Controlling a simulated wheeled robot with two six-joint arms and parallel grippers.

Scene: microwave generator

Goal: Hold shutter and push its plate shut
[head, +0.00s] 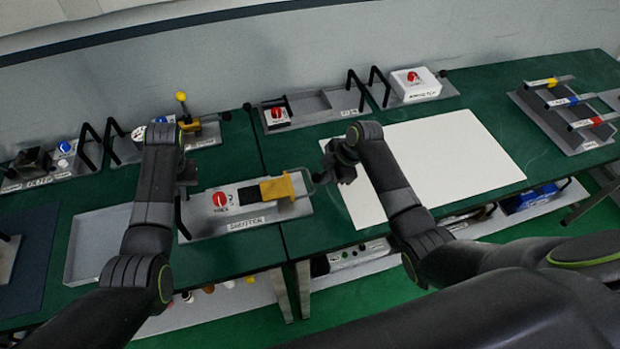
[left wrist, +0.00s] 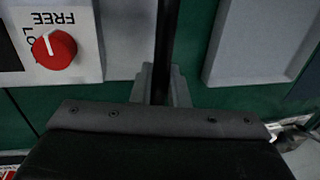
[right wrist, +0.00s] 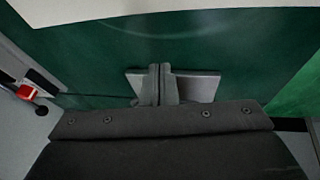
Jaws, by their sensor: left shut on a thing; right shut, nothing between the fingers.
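The shutter unit is a grey tray (head: 208,232) on the green bench, with a label on its front edge. It carries a white box with a red knob (head: 220,199), a dark block (head: 249,195) and a yellow plate (head: 277,188) toward its right end. The red knob (left wrist: 54,49) also shows in the left wrist view beside "FREE" lettering. My left gripper (left wrist: 160,88) is shut on the black handle (left wrist: 167,35) at the unit's left end. My right gripper (head: 335,170) is shut and empty, to the right of the yellow plate and apart from it.
A white sheet (head: 450,160) lies right of the unit. An empty grey tray (head: 95,245) lies to its left, partly behind my left arm. Other units with black handles stand along the back, including one with a red knob (head: 277,114). A rack (head: 560,125) stands far right.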

